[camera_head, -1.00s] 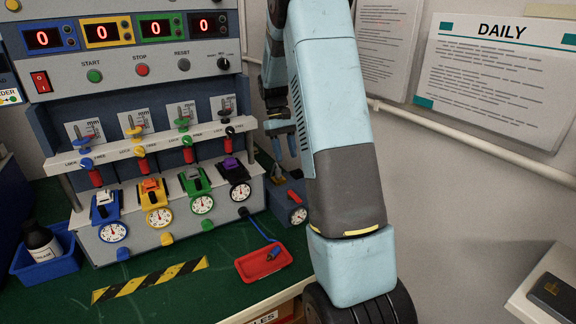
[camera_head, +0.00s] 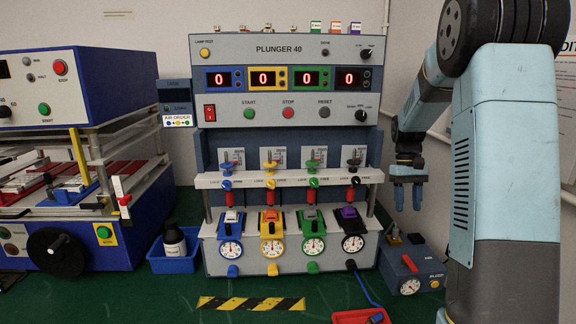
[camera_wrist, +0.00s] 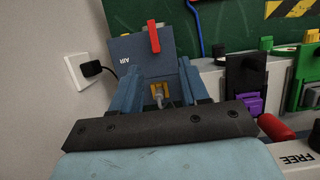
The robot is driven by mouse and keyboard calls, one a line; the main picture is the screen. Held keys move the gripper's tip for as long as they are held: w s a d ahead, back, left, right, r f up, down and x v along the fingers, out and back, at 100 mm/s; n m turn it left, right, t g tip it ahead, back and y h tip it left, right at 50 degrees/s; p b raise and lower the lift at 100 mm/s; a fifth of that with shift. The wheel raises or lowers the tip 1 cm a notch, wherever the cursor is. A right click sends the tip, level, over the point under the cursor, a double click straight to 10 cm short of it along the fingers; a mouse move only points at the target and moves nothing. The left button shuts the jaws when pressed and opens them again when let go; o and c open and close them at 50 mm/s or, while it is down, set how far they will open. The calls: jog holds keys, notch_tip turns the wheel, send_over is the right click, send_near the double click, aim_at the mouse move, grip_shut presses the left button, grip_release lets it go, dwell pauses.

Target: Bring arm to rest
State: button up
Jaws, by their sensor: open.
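That box (camera_head: 412,272) also shows in the head view, on the green bench below the gripper. The tester has four red 0 displays, four coloured plungers and four dials.
A blue tray (camera_head: 172,264) with a dark bottle (camera_head: 174,240) sits left of the tester. Another blue machine (camera_head: 75,80) stands at far left. A red tray (camera_head: 350,317) lies at the front. A wall socket (camera_wrist: 84,80) with a black plug is beside the box. The wall is close on the right.

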jog(key=s+a+r+t, duration=0.5)
jog(key=s+a+r, duration=0.3)
jog(key=s+r, duration=0.5)
jog(key=s+a+t, duration=0.2)
jog(key=s, duration=0.5)
jog(key=s+a+t, duration=0.2)
jog(key=s+a, duration=0.1)
jog(key=s, duration=0.5)
jog(key=shift+a, duration=0.25)
